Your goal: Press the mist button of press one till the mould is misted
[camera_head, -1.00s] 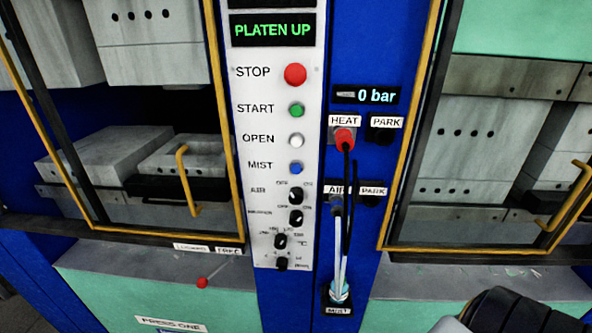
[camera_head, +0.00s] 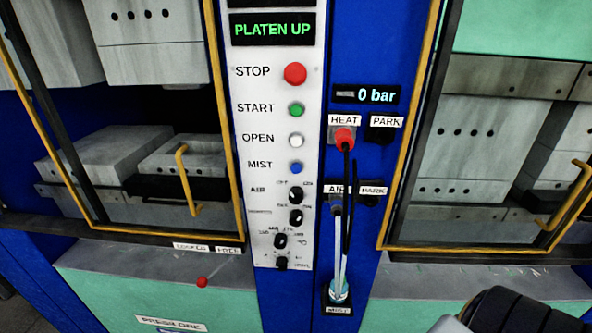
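The blue mist button (camera_head: 296,168) sits on the white control panel (camera_head: 262,215), below the red stop, green start and white open buttons. Press one (camera_head: 120,290) is the left press, with its name label low on its green front. Its door (camera_head: 228,140) has a dark and yellow frame, and the mould blocks (camera_head: 110,155) show behind it, apart from the upper block. The display (camera_head: 272,29) reads PLATEN UP. A dark part of my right arm shows at the bottom right corner. Neither gripper is in view.
A red plug (camera_head: 344,138) is in the HEAT socket, and a hose runs from the AIR socket down to the MIST fitting (camera_head: 339,292). A gauge (camera_head: 366,95) reads 0 bar. A second press (camera_head: 470,150) stands at the right. Nothing blocks the panel's buttons.

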